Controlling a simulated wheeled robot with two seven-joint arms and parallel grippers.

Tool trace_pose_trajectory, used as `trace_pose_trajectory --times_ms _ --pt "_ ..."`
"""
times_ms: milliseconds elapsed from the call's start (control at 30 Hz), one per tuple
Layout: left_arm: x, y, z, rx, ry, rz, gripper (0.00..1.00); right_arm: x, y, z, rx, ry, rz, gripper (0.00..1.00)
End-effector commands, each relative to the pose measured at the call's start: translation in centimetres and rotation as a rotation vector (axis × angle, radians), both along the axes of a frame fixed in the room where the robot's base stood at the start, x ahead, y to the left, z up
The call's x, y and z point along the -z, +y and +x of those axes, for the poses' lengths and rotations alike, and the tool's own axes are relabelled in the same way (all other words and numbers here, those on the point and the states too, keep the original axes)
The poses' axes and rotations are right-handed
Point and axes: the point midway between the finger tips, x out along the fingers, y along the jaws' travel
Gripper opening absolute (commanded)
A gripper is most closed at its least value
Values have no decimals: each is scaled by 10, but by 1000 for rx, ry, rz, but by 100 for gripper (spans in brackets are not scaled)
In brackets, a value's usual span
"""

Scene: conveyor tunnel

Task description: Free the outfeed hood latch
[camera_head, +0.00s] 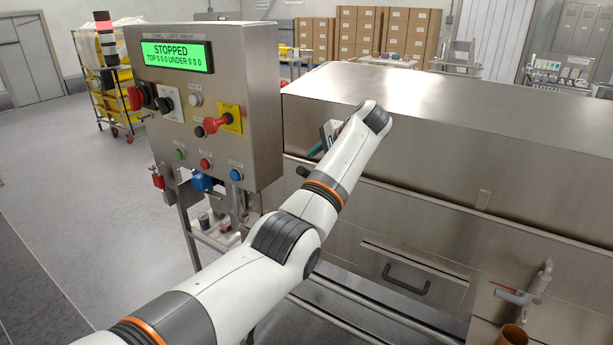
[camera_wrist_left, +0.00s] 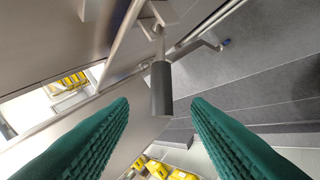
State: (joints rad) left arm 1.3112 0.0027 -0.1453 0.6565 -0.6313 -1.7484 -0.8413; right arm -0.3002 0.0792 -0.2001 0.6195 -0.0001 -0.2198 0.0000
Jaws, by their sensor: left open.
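The hood (camera_head: 430,110) is a long brushed-steel cover. In the left wrist view a dark grey cylindrical handle (camera_wrist_left: 161,90), which looks like the latch grip, hangs from a metal bracket (camera_wrist_left: 150,22). My left gripper (camera_wrist_left: 160,103) is open, with green ribbed fingers. In that view the handle appears between and beyond the fingertips, and I see no contact. In the head view a dark knob (camera_head: 303,171) sticks out at the hood's near left end, perhaps the same handle. My left gripper (camera_head: 319,148) is there, mostly hidden by my wrist. My right gripper is out of view.
A control box (camera_head: 262,100) with a green display (camera_head: 176,55) reading STOPPED stands close left of my arm. A drawer with a black handle (camera_head: 405,280) is below the hood. Pipework (camera_head: 525,285) and a brown cup-like thing (camera_head: 512,336) are at lower right. Open floor lies left.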

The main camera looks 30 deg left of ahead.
Motion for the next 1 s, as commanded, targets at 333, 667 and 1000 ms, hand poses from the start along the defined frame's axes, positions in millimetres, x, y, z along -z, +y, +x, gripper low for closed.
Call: trace_pose_trajectory --times_ms 333,667,1000 --pt "-21 -20 -5 -1 3 0 44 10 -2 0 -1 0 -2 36" --pt "-21 -20 -5 -1 2 1 44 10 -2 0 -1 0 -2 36" --pt "-21 -20 -5 -1 2 1 44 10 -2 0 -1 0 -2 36"
